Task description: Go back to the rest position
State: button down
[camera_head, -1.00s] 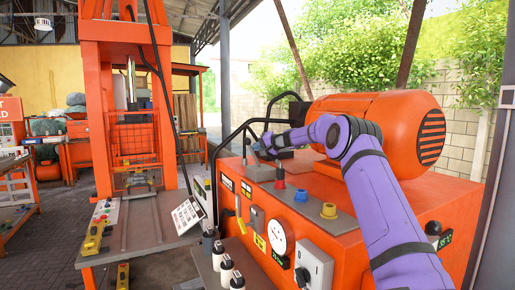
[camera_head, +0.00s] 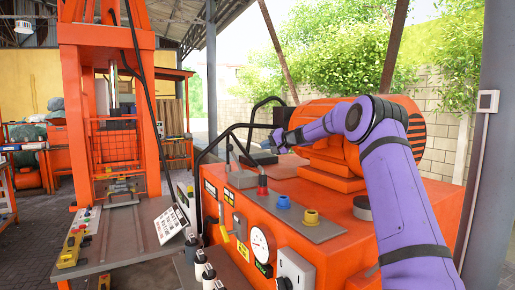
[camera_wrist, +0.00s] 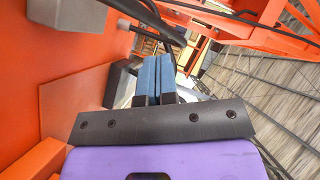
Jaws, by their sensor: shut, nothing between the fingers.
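My gripper (camera_head: 278,142) is at the end of my purple arm, above the top of the orange machine (camera_head: 330,215) in the head view. In the wrist view my gripper (camera_wrist: 157,62) shows its two blue fingers side by side, pressed together with nothing between them. It is over the machine's top, close to the levers at its left end. The head view shows the gripper small and partly merged with the dark parts behind it.
An orange motor housing (camera_head: 415,128) sits behind my arm. An orange press frame (camera_head: 75,110) stands left. A grey post (camera_head: 489,190) is at right.

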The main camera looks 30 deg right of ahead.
jog(key=shift+s+d+r, duration=0.1)
jog(key=shift+s+d, duration=0.15)
jog(key=shift+s, duration=0.1)
dwell(0.3)
jog(key=s+a+r+n+g+h, duration=0.2)
jog(key=s+a+r+g, duration=0.1)
jog(key=s+a, duration=0.85)
jog(key=s+a+r+n+g+h, duration=0.1)
jog(key=s+a+r+n+g, duration=0.2)
jog(key=s+a, duration=0.9)
jog(key=s+f+h, duration=0.2)
jog(key=s+f, duration=0.3)
jog(key=s, duration=1.3)
jog(key=s+f+n+g+h, duration=0.1)
jog(key=s+f+h, duration=0.2)
jog(key=s, duration=1.5)
jog(key=shift+s+d+f, duration=0.25)
jog(key=shift+s+f, duration=0.05)
jog(key=shift+f, duration=0.75)
